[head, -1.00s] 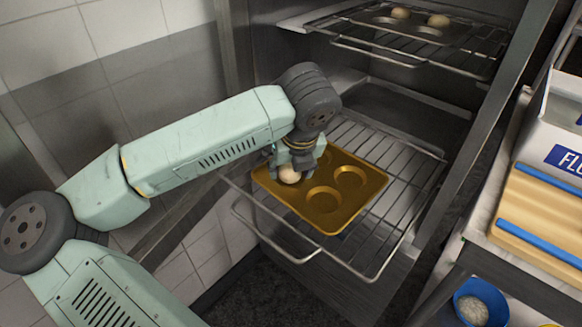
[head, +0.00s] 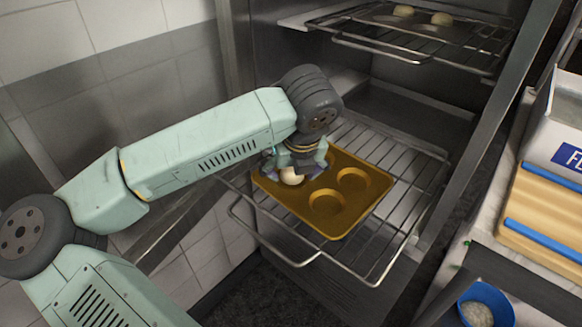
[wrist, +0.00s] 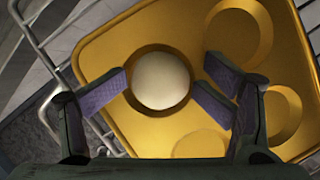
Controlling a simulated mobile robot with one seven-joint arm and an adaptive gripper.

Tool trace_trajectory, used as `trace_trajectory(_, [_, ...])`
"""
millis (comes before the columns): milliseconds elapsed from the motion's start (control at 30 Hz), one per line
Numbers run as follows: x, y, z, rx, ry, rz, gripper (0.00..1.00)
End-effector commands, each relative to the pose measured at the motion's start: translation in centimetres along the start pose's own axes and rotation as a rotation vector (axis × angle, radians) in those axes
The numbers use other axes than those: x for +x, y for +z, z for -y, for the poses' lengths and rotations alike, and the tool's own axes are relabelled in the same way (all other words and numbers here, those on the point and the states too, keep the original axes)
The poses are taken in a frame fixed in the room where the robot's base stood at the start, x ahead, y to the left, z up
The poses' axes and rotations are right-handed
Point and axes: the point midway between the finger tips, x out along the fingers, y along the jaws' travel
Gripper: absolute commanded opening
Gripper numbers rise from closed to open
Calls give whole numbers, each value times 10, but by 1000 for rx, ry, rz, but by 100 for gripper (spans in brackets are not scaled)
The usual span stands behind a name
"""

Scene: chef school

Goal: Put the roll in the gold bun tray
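The roll (wrist: 161,80) is a pale round ball. In the wrist view it sits in one of the round wells of the gold bun tray (wrist: 130,40). The roll also shows in the head view (head: 291,177), at the left part of the tray (head: 332,228). My gripper (wrist: 167,84) is open, with its purple-padded fingers spread on either side of the roll and visible gaps beside it. In the head view my gripper (head: 297,172) is low over the tray's left side. It hides part of the tray's back left.
The tray lies on a pulled-out wire rack (head: 385,240) in a metal cabinet. A higher rack (head: 420,48) holds a tray with two rolls (head: 441,19). At right are a wooden board (head: 545,212), a white box (head: 566,115) and a blue bowl (head: 485,305).

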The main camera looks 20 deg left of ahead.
Motion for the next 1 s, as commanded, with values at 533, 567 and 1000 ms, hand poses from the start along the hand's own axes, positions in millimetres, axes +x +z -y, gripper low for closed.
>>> trace_trajectory(533, [-12,2,-2,6,9,-17,69])
trace_trajectory(567, [-14,3,-2,6,9,-17,69])
trace_trajectory(1000, [-105,4,-1,2,9,-4,69])
